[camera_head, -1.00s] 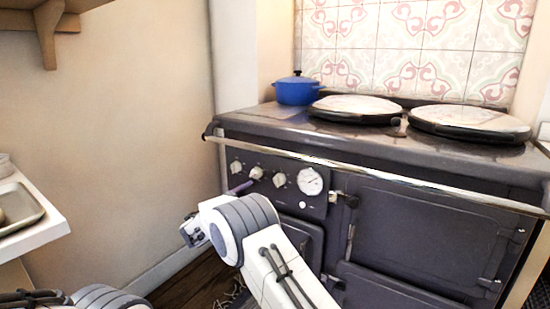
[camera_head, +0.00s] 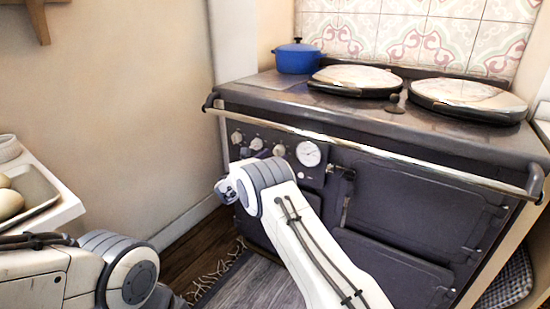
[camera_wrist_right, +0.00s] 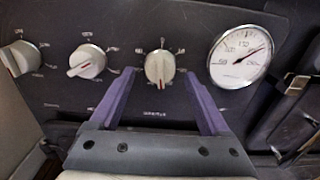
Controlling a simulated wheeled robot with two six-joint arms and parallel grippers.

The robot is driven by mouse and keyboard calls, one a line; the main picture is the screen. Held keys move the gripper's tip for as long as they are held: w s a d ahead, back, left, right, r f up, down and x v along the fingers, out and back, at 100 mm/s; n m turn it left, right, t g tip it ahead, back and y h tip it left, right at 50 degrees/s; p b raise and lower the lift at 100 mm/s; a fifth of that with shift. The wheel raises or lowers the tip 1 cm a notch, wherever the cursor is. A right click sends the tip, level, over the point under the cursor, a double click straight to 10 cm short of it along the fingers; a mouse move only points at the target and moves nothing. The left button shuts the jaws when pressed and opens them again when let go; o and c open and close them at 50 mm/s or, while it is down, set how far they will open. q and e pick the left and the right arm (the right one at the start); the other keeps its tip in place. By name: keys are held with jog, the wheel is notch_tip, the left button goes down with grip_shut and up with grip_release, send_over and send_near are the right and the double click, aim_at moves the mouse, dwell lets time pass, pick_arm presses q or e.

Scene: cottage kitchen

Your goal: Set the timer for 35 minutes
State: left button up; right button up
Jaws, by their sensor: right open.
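The dark cooker's front panel (camera_head: 268,158) carries three pale knobs and a round white gauge (camera_wrist_right: 240,57). In the right wrist view the rightmost knob (camera_wrist_right: 159,67) has tick marks around it and small blurred lettering below; a red mark shows near its lower end. In the head view my right wrist hides most of the gripper. My left gripper is out of view.
A chrome rail (camera_head: 370,150) runs along the cooker's front edge above the panel. A blue pot (camera_head: 297,60) and two round hob lids (camera_head: 356,79) are on top. A white counter with a tray (camera_head: 35,200) stands at left. Wooden floor shows between.

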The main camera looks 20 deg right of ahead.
jog(key=shift+x, duration=0.8)
grip_shut()
jog(key=shift+m+b, duration=0.5)
jog(key=shift+b, duration=0.1)
grip_release()
jog(key=shift+a, duration=0.1)
